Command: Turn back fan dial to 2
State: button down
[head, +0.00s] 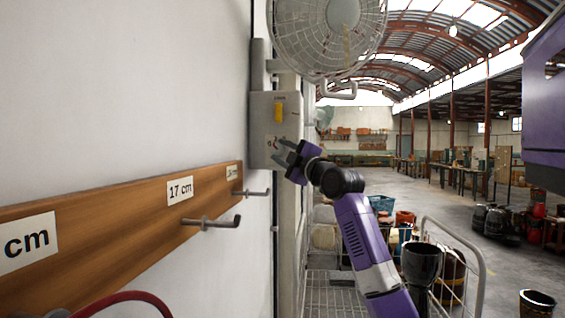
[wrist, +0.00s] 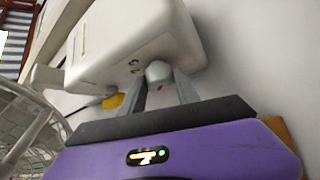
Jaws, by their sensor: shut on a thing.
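The fan (head: 325,35) is mounted on the wall, with a pale control box (head: 262,125) below it. The box also fills the upper part of the wrist view (wrist: 105,35). My gripper (head: 282,152) is at the lower right of the box. In the wrist view my gripper (wrist: 160,82) has its two grey fingers shut on the sides of the dial.
A yellow part (head: 278,113) is on the box, above the gripper. A wooden rail (head: 110,225) with metal hooks (head: 215,222) runs along the left wall. A metal cart (head: 455,250) with drums (head: 421,262) stands at the lower right. Open floor lies beyond.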

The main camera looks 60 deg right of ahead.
jog(key=m+h+b, duration=0.1)
jog(key=f+m+t+h+b, duration=0.1)
jog(key=m, duration=0.1)
jog(key=shift+w+a+f+b, duration=0.1)
jog(key=shift+w+b, duration=0.1)
jog(key=shift+b, duration=0.2)
jog(key=m+h+b, duration=0.1)
jog(key=m+h, duration=0.2)
jog(key=m, duration=0.1)
jog(key=shift+w, duration=0.15)
jog(key=m+g+h, duration=0.1)
jog(key=m+h, duration=0.1)
jog(key=m, duration=0.1)
jog(key=m+g+h, duration=0.1)
jog(key=m+h, duration=0.2)
jog(key=shift+w+a+b, duration=0.15)
jog(key=shift+w+b, duration=0.05)
jog(key=shift+b, duration=0.1)
jog(key=shift+w+m+g+h, duration=0.1)
jog(key=shift+m+g+h, duration=1.3)
jog(key=shift+m, duration=0.7)
jog(key=shift+m+g+h, duration=1.1)
jog(key=shift+m+g, duration=0.5)
jog(key=shift+m, duration=0.8)
jog(key=c, duration=0.9)
grip_release()
jog(key=b+v, duration=0.1)
jog(key=v, duration=0.6)
jog(key=shift+a+f, duration=0.2)
jog(key=shift+a, duration=0.1)
